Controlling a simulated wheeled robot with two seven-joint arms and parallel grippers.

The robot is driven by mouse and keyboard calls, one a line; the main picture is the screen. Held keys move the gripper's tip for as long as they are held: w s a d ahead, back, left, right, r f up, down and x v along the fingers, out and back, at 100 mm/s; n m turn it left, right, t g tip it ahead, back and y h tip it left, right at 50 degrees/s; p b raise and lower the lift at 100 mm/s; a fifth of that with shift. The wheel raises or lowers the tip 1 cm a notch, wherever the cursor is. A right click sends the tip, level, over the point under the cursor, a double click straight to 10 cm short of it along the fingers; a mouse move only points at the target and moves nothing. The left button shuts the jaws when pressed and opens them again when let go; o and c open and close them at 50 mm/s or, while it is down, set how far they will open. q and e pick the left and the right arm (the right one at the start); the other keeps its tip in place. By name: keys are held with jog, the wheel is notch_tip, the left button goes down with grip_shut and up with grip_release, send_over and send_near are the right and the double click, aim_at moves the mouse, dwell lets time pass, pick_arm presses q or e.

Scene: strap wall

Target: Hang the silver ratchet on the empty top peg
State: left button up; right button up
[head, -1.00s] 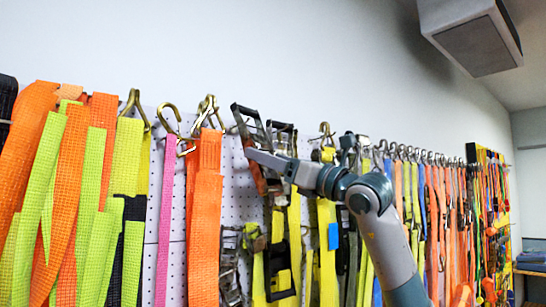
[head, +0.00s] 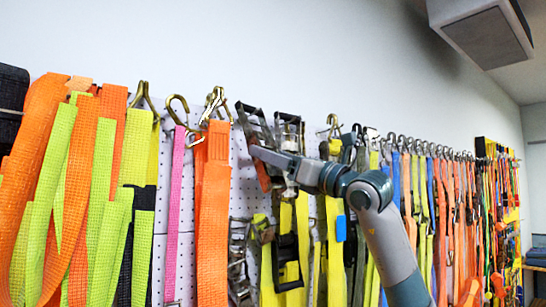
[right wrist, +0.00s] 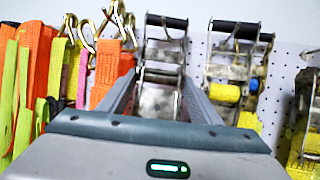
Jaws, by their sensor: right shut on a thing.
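A silver ratchet with a black handle bar (head: 250,112) is at the fingertips of my right gripper (head: 254,152), high by the wall. In the right wrist view the silver ratchet (right wrist: 160,78) stands upright between the two fingers of my right gripper (right wrist: 155,95), which is shut on it. Its lower end is hidden behind the gripper body. A second ratchet with a yellow strap (right wrist: 232,72) hangs just right of it. I cannot make out an empty top peg; the held ratchet and the arm cover part of the top row. My left gripper is out of view.
A white pegboard (head: 240,182) shows bare between straps. Brass hooks (head: 215,103) with an orange strap (head: 212,215) hang close left of the ratchet. Yellow straps (head: 335,245) hang close right. A grey box (head: 482,30) is on the wall at upper right.

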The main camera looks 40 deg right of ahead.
jog(key=o, duration=1.8)
jog(key=shift+f, duration=0.1)
jog(key=shift+s+f+b, duration=0.15)
jog(key=shift+s+b, duration=0.15)
jog(key=shift+b, duration=0.05)
jog(key=b+v, duration=0.9)
jog(key=v, duration=0.7)
jog(key=shift+s, duration=0.45)
